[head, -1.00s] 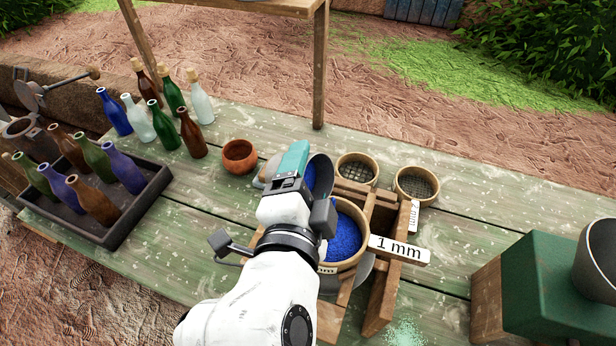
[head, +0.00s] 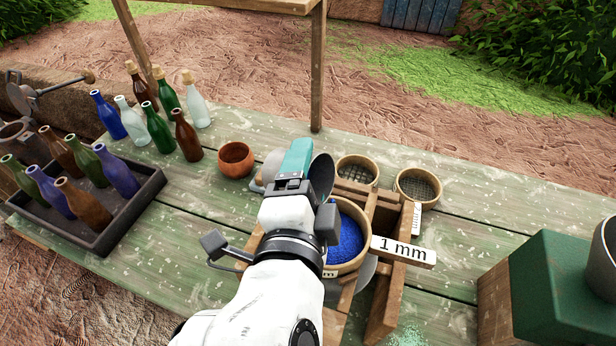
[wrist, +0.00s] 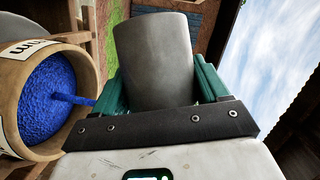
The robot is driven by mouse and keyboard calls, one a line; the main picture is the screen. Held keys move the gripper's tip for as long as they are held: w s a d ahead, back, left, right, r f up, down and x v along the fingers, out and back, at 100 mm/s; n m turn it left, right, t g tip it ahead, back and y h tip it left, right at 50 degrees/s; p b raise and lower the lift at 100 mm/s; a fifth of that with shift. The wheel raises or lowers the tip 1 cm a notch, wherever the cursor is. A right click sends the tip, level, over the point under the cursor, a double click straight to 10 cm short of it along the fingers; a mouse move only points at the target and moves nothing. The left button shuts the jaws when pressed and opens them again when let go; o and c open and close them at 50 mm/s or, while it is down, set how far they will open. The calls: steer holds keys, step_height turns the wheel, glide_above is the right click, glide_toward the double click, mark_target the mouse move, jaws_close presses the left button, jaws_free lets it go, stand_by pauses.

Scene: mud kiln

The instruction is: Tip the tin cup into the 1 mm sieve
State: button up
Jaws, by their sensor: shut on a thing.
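My gripper (head: 296,158) is shut on the grey tin cup (head: 321,178), above the left rim of the 1 mm sieve. The cup is tilted, its dark oval face showing in the head view. In the wrist view the grey cup (wrist: 154,60) sits between the teal fingers. The sieve (head: 362,262) is a round wooden frame holding blue grains, behind a "1 mm" label on a wooden stand. In the wrist view the sieve (wrist: 14,82) lies at the left, and a thin blue streak runs from its grains toward my gripper. My arm hides the sieve's left side.
Two empty mesh sieves (head: 357,170) (head: 419,186) stand behind the wooden stand (head: 385,310). A clay bowl (head: 235,158) and several bottles stand to the left, with a dark bottle tray (head: 120,222). A green machine (head: 560,285) stands right. The right tabletop has free room.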

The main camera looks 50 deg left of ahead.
steer(key=shift+w+d+f+m+t+y+b, duration=0.2)
steer(key=shift+m+b, duration=0.45)
steer(key=shift+b, duration=0.85)
steer(key=shift+s+d+f+m+t+y+b, duration=0.15)
steer(key=shift+f+m+b, duration=0.35)
steer(key=shift+b, duration=1)
steer(key=shift+w+d+f+m+t+y+b, duration=0.2)
steer(key=shift+m+b, duration=0.55)
steer(key=shift+b, duration=0.75)
steer(key=shift+d+r+m+y+b, duration=0.25)
steer(key=shift+m+b, duration=0.35)
steer(key=shift+b, duration=0.5)
